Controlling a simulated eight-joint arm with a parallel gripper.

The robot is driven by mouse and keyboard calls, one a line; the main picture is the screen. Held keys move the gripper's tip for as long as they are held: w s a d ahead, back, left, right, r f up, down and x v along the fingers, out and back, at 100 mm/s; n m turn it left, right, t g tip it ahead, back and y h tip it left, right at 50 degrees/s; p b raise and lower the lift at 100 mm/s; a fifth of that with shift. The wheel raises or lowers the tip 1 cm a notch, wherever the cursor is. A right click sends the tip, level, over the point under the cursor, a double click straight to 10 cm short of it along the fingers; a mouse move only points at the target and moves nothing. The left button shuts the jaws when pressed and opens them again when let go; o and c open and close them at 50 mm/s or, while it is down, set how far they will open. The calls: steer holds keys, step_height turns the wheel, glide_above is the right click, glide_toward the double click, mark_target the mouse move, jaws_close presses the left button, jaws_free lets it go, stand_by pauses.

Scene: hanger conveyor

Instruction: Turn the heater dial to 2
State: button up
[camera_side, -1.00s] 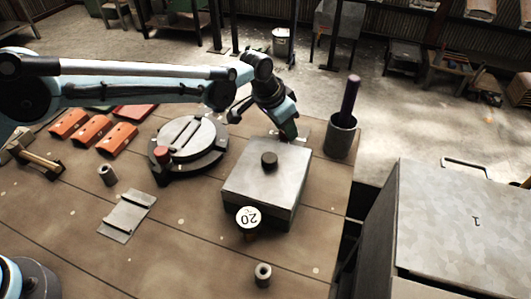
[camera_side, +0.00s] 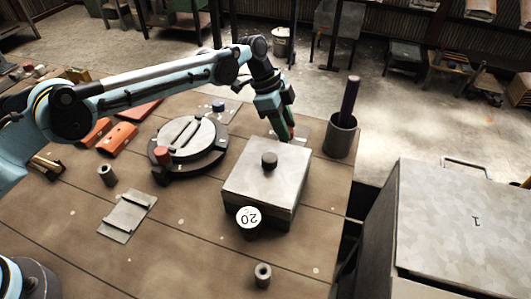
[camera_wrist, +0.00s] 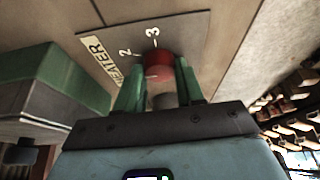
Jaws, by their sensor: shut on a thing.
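The red heater dial (camera_wrist: 158,68) sits on a grey plate (camera_wrist: 190,32) marked HEATER, with 2 and 3 beside the dial in the wrist view. My gripper (camera_wrist: 160,85) has its green fingers on both sides of the dial, shut on it. I cannot make out which number the dial points at. In the side view my gripper (camera_side: 289,133) points down at the table's back edge, behind the metal box. A bit of red shows at its fingertips, and most of the heater plate (camera_side: 302,130) is hidden there.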

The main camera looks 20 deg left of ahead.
steer(key=shift+m+g, duration=0.3)
steer(key=shift+m, duration=0.5)
steer(key=o, duration=1)
steer(key=shift+r, duration=0.1)
steer(key=shift+v, duration=3.7)
